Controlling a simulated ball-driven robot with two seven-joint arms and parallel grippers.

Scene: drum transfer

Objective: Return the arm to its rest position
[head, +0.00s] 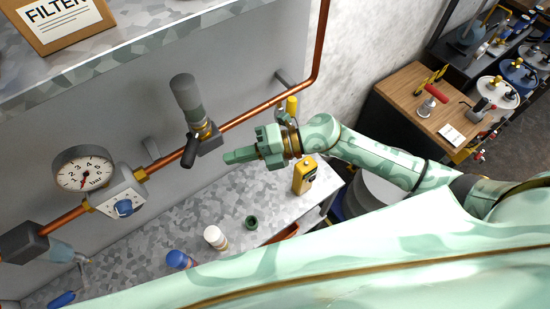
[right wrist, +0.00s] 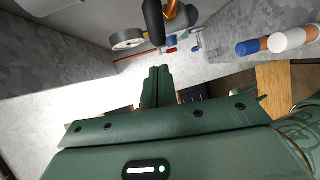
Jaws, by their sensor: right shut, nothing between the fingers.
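My right arm (head: 380,160) is pale green and reaches in from the right in the head view. Its gripper (head: 232,157) points left, with the fingers shut and empty. It is raised above the grey speckled counter (head: 150,240), in front of the wall with the copper pipe. In the right wrist view the two dark green fingers (right wrist: 157,74) lie together with nothing between them. My left gripper is in neither view.
A copper pipe (head: 262,108) carries a gauge (head: 83,168) and a valve with a grey handle (head: 188,98). On the counter stand a yellow device (head: 304,175), a white-capped bottle (head: 215,237) and a blue-capped one (head: 179,259). A wooden-topped table (head: 405,88) stands at right.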

